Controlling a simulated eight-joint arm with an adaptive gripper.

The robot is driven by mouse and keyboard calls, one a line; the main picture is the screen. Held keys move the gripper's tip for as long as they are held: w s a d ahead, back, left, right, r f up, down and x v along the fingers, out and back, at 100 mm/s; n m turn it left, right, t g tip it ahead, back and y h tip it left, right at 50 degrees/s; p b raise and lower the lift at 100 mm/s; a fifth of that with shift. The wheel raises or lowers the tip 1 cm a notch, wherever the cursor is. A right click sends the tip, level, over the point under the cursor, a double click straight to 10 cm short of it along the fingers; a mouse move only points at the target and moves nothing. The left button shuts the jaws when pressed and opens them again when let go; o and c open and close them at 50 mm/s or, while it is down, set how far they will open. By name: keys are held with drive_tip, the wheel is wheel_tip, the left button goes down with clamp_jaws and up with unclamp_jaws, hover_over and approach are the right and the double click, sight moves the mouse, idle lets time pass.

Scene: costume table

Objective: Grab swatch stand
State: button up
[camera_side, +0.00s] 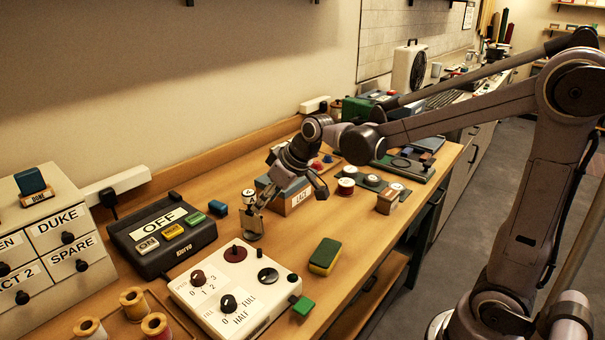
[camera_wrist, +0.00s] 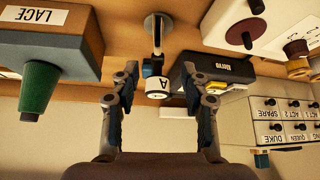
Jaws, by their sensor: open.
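What looks like the swatch stand, a small post on a round grey base (camera_side: 252,236) with a white letter-marked head (camera_side: 249,197), stands upright on the table. In the wrist view its base (camera_wrist: 158,20) is at the top, and the white head marked A (camera_wrist: 160,86) lies between the fingers. My gripper (camera_side: 291,193) is just right of the stand in the side view. In the wrist view my gripper (camera_wrist: 159,74) is open, a finger on each side of the head, with gaps. I cannot tell whether a finger touches it.
The LACE box (camera_side: 288,200) is close behind my gripper. The OFF box (camera_side: 162,235) is left of the stand, with a small blue block (camera_side: 218,208) between. The white dial panel (camera_side: 235,288) is in front. A green-and-yellow sponge (camera_side: 325,256) lies to the right.

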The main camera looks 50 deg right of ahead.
sight(251, 219)
drive_tip(key=shift+x, duration=4.95)
drive_tip(key=shift+w+d, duration=0.1)
drive_tip(key=shift+w, duration=0.05)
clamp_jaws()
